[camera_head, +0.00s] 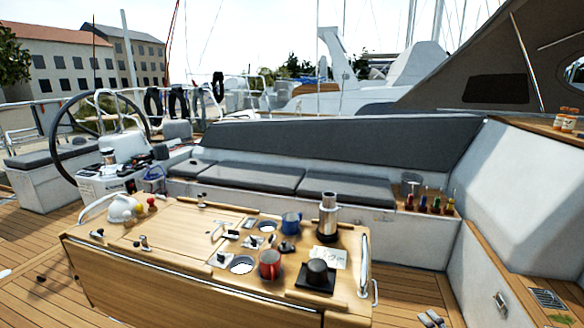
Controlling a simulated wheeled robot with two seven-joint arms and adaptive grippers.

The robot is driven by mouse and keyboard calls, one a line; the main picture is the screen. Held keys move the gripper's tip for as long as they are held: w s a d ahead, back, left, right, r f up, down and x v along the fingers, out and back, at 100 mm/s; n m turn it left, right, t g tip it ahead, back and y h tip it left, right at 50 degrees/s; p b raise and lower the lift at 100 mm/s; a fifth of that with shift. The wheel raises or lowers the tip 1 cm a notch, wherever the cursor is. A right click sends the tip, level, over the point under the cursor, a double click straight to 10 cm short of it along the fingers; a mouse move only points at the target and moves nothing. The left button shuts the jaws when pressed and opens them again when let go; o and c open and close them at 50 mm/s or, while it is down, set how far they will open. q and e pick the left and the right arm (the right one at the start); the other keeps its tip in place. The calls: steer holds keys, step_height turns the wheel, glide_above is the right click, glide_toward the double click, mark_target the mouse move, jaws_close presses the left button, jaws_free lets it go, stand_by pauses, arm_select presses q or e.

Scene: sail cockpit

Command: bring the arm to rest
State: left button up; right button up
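Neither my left nor my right gripper shows in the head view, and I see no part of either arm. The wooden cockpit table (180,228) stands in front of me. On it are a red mug (269,264), a blue mug (291,222), a tall metal flask (328,215) and a black round item on a dark square base (317,274). I cannot tell whether any gripper is holding something.
A metal rail (364,265) runs along the table's right end. Grey cushioned seats (345,187) lie behind it. A steering wheel (75,135) stands at the left. Bottles (436,203) stand beside the seat at the right. Wooden deck (400,285) is mostly clear right of the table.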

steer(key=s+d+f+n+g+h, duration=0.2)
steer(key=s+d+f+n, duration=0.3)
steer(key=d, duration=0.4)
steer(key=s+d+f+n+g+h, duration=0.1)
steer(key=s+d+f+n+g, duration=0.15)
steer(key=d+f, duration=0.55)
steer(key=s+d+f+n+g+h, duration=0.2)
steer(key=s+d+f+n, duration=0.25)
steer(key=d, duration=0.55)
steer(key=s+d+f+n+g+h, duration=0.2)
steer(key=s+d+n+g+h, duration=0.45)
steer(key=s+d, duration=2)
steer(key=s+a+f+y, duration=0.2)
steer(key=a+f, duration=0.5)
steer(key=a, duration=0.3)
steer(key=s+a+f+m+g+y, duration=0.1)
steer(key=s+a+f, duration=0.2)
steer(key=a+f, duration=0.6)
steer(key=s+a+f+y, duration=0.2)
steer(key=a+f, duration=0.4)
steer(key=a, duration=0.6)
steer(key=s+a+f+m+y, duration=0.1)
steer(key=a+f, duration=0.3)
steer(key=a, duration=1.5)
steer(key=s+a+f+m+y, duration=0.1)
steer(key=a+f+y, duration=0.2)
steer(key=a, duration=1.6)
steer(key=shift+s+a+f, duration=0.15)
steer(key=shift+s+f, duration=0.2)
steer(key=shift+f, duration=0.55)
